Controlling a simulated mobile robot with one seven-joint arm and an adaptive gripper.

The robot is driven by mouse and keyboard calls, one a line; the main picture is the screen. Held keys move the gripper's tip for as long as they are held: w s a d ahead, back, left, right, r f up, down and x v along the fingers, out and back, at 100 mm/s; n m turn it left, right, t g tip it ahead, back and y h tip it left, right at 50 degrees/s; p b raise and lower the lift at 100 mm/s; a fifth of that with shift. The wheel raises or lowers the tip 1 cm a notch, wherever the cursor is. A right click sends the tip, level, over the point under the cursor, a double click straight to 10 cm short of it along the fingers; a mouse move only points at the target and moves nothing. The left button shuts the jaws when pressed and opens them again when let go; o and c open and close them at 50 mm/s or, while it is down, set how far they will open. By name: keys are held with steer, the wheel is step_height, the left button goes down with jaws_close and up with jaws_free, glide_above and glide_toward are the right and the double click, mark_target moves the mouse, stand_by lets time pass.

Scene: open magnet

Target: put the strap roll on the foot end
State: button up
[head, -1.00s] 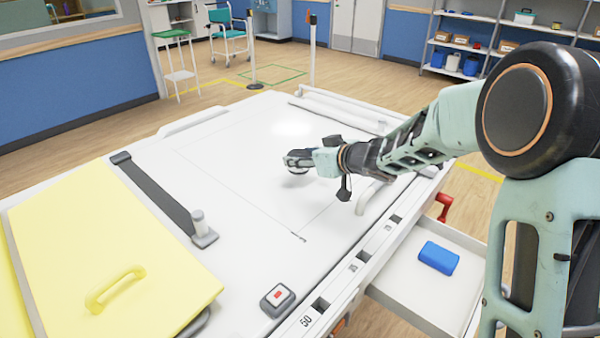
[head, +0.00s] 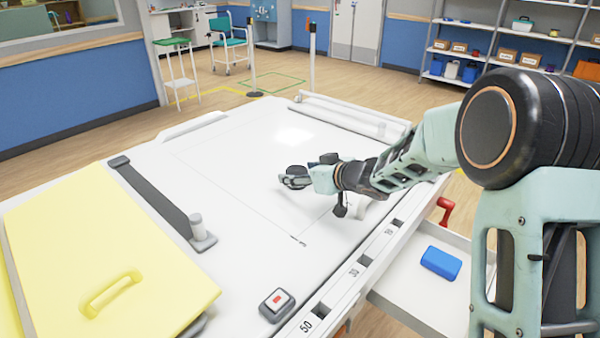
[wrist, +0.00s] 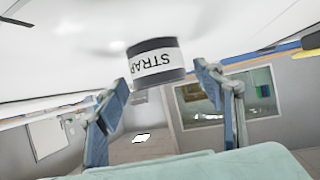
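The strap roll (wrist: 156,64) is a short dark cylinder with a white band, its "STRAP" lettering upside down in the wrist view. It shows against the white surface, just beyond and between my two fingertips. My gripper (wrist: 160,77) is open, with a visible gap between the right finger and the roll. In the head view my gripper (head: 292,180) is low over the middle right of the white table (head: 240,235); the roll is hard to make out there. No label marks which end of the table is the foot end.
A yellow pad with a handle (head: 110,260) covers the near left. A dark strap bar (head: 155,200), a red-button box (head: 277,304) and a numbered rail (head: 350,275) lie around. An open drawer holds a blue block (head: 440,262). The table's middle is clear.

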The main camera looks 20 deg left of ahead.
steer(key=shift+d+r, duration=0.2)
steer(key=shift+r, duration=0.1)
steer(key=p+v, duration=0.2)
steer(key=v, duration=0.9)
steer(key=shift+s+d, duration=0.2)
steer(key=shift+d, duration=0.05)
steer(key=shift+r, duration=0.1)
